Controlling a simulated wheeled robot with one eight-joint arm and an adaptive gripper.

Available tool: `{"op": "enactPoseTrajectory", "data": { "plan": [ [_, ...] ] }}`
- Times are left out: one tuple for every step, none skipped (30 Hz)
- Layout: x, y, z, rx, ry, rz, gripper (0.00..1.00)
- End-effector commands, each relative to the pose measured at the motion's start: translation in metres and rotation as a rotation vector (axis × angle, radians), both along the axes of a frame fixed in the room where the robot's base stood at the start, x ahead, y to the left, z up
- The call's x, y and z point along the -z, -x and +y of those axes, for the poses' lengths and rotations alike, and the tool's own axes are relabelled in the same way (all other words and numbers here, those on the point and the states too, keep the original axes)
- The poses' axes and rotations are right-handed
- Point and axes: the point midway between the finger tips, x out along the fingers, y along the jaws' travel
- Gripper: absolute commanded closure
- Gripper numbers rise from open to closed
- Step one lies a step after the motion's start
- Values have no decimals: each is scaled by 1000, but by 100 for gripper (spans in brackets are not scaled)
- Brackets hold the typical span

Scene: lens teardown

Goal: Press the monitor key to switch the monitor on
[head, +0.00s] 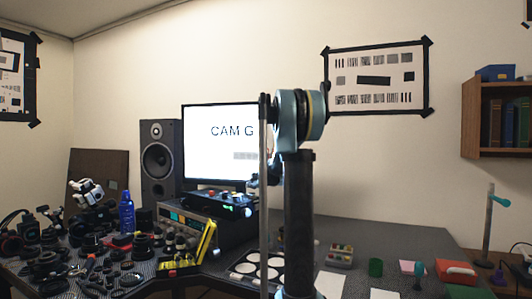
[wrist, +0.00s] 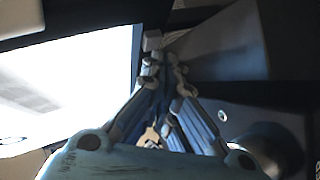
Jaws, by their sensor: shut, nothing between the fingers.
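The monitor (head: 215,160) stands at the back of the desk with a lit white screen reading "CAM G", its right part hidden by my arm. In the wrist view the bright screen (wrist: 65,85) fills the left side, with a dark bezel around it. A small grey block (wrist: 152,40), which looks like the monitor key, sits at the bezel's edge. My gripper (wrist: 160,62) is shut and empty, its fingertips just at this block. I cannot tell whether they touch it. In the head view the fingertips are largely hidden behind my arm.
A black speaker (head: 160,160) stands left of the monitor, and an electronics stack (head: 200,222) sits in front of it. Camera parts crowd the left desk. A blue bottle (head: 126,212) stands among them. A wooden shelf (head: 500,153) hangs at right.

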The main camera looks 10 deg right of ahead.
Motion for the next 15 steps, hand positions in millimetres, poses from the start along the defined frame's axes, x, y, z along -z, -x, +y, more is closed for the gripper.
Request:
{"op": "enactPoseTrajectory", "data": {
  "plan": [
    [0, 0, 0, 0, 0, 0, 100],
    [0, 0, 0, 0, 0, 0, 100],
    [0, 0, 0, 0, 0, 0, 100],
    [0, 0, 0, 0, 0, 0, 100],
    [0, 0, 0, 0, 0, 0, 100],
    [0, 0, 0, 0, 0, 0, 100],
    [0, 0, 0, 0, 0, 0, 100],
    [0, 1, 1, 0, 0, 0, 100],
    [0, 3, 2, 0, 1, 0, 100],
    [0, 4, 3, 0, 1, 0, 100],
    [0, 6, 3, 0, 1, 0, 100],
    [0, 9, 5, 0, 1, 0, 100],
    [0, 12, 6, -1, 2, 0, 100],
    [0, 14, 7, -1, 2, 0, 100],
    [0, 17, 8, -1, 2, 0, 100]
  ]
}}
